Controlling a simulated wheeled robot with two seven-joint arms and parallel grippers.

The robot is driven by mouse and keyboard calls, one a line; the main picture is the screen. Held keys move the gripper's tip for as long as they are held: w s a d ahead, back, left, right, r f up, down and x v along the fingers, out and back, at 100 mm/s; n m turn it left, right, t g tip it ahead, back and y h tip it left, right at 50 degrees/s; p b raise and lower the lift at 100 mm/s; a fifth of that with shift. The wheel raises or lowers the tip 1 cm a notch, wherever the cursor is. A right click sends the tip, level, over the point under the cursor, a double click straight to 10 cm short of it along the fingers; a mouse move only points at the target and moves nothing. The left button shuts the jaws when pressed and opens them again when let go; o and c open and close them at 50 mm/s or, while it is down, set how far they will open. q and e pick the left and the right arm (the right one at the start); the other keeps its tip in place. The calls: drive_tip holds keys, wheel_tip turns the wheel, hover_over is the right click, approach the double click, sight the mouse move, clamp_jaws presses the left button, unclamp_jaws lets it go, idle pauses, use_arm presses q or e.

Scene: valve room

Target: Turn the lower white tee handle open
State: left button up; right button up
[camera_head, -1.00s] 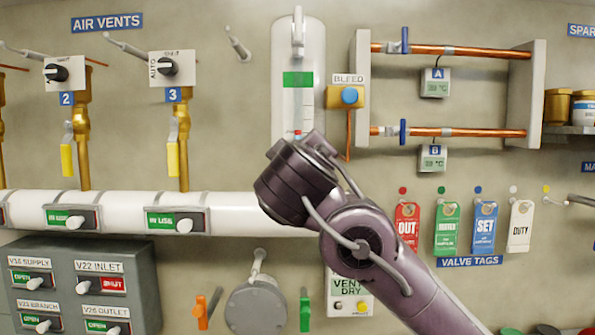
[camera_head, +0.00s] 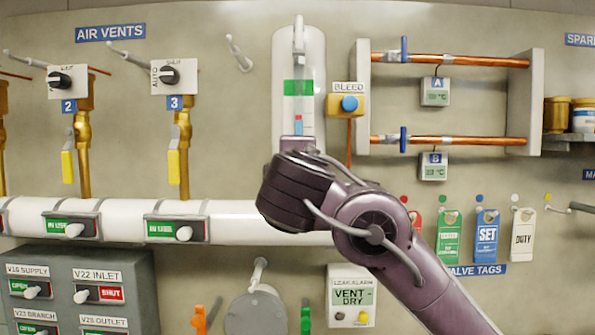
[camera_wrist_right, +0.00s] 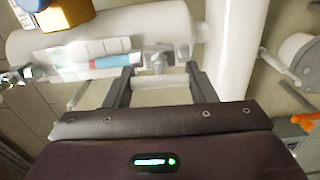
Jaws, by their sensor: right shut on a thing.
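The lower white tee handle (camera_wrist_right: 160,82) shows in the right wrist view as a pale bar below the end of the white sight-glass cylinder (camera_wrist_right: 110,50). My right gripper (camera_wrist_right: 160,84) has one finger at each side of this bar and is shut on it. In the head view the same cylinder (camera_head: 299,75) stands upright on the wall, with a green band and a red and blue indicator. Its upper handle (camera_head: 298,35) points up. My right wrist hides the lower handle and the gripper's fingertips there. My left gripper is not in view.
A yellow bleed block with a blue button (camera_head: 349,103) is right of the cylinder. A white horizontal pipe (camera_head: 265,222) runs behind my arm. Copper pipes (camera_head: 470,60) and hanging valve tags (camera_head: 487,236) are at right. A leak alarm box (camera_head: 352,298) is below.

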drive_tip(key=shift+n, duration=0.3)
drive_tip(key=o, duration=1)
drive_tip(key=shift+a, duration=0.1)
drive_tip(key=s+b, duration=0.3)
drive_tip(key=s, duration=0.4)
drive_tip(key=shift+s, duration=0.4)
